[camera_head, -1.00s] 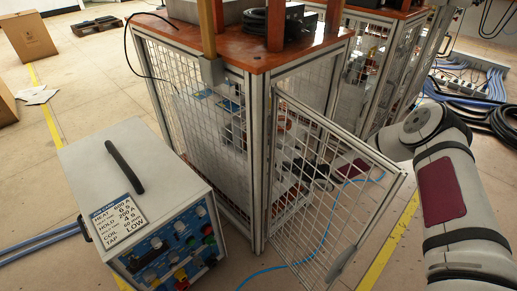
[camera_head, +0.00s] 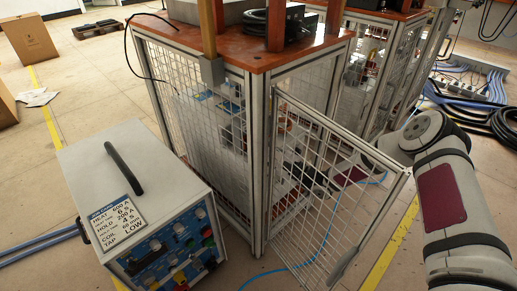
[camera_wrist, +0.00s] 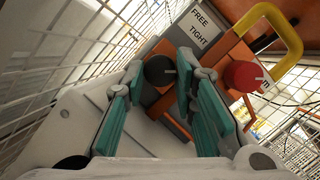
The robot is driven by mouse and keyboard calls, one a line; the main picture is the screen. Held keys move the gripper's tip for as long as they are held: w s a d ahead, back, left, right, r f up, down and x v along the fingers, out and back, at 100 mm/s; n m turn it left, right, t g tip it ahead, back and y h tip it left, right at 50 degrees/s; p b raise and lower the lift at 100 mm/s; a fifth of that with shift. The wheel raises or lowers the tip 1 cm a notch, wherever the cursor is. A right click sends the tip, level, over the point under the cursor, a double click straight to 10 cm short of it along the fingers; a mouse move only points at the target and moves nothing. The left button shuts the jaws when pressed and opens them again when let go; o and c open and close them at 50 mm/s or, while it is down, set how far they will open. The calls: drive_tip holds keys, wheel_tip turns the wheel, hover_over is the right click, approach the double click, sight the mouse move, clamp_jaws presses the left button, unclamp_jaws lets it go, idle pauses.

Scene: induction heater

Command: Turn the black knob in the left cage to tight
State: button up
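The black knob (camera_wrist: 160,70) shows in the wrist view between the tips of my gripper's two teal fingers. It has a pale pointer mark on its face. A white label (camera_wrist: 198,27) reading FREE and TIGHT is above and to the right of it. My gripper (camera_wrist: 161,76) is open around the knob; I cannot tell whether either finger touches it. In the head view my arm reaches behind the open mesh door (camera_head: 335,195) into the left cage (camera_head: 252,150); the mesh obscures my gripper there, and I cannot make out the knob.
A red knob (camera_wrist: 242,75) sits just right of my right finger, with a yellow handle (camera_wrist: 282,30) beyond it. Mesh walls (camera_wrist: 60,50) stand close on the left. A power supply box (camera_head: 135,190) stands in front of the cage. Blue cable (camera_head: 290,268) lies on the floor.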

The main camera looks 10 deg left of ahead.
drive_tip(key=o, duration=0.4)
drive_tip(key=shift+c, duration=0.2)
drive_tip(key=v, duration=1.2)
drive_tip(key=shift+f, duration=0.1)
